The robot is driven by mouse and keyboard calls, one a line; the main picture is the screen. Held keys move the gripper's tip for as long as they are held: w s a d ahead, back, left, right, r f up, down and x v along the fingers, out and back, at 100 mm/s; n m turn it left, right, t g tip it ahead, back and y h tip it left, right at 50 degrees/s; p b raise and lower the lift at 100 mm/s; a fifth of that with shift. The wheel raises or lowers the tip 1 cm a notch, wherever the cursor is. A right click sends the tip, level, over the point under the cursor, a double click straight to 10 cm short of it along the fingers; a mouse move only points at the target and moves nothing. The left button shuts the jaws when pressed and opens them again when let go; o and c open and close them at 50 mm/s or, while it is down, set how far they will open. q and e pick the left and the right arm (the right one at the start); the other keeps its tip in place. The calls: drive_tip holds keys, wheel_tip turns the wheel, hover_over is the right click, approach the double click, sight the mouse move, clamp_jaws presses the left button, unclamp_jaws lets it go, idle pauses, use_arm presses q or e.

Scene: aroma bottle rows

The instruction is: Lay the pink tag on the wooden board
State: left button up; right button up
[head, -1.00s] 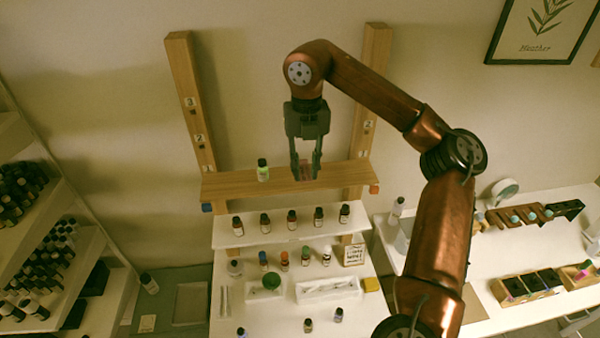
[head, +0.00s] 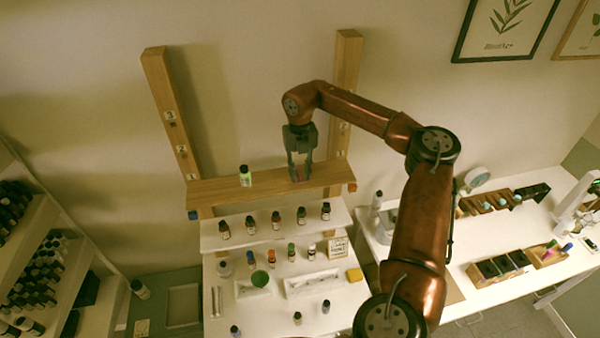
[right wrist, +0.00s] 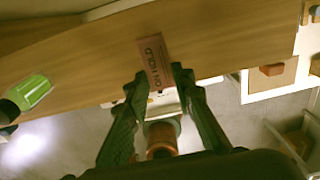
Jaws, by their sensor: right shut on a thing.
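The pink tag (right wrist: 155,62), printed "ON HOLD", is between the fingertips of my right gripper (right wrist: 160,76) in the right wrist view. The gripper is shut on it. In the head view the pink tag (head: 299,173) is a small patch between the fingers of my right gripper (head: 300,176), which point down at the wooden board (head: 215,191). The wooden board (right wrist: 80,75) fills much of the wrist view behind the tag. Whether the tag touches the board I cannot tell. My left gripper is not in view.
A green-labelled bottle (head: 245,176) stands on the board left of my gripper; it also shows in the wrist view (right wrist: 30,92). Wooden posts (head: 172,115) rise behind the board. Several dark bottles (head: 276,219) stand on a white step below. The board is bare between bottle and gripper.

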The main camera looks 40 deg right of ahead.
sight(300, 178)
drive_tip(key=shift+f, duration=0.65)
drive_tip(key=o, duration=0.7)
drive_tip(key=shift+o, duration=0.2)
wheel_tip(300, 178, up, 12)
drive_tip(key=b, duration=0.3)
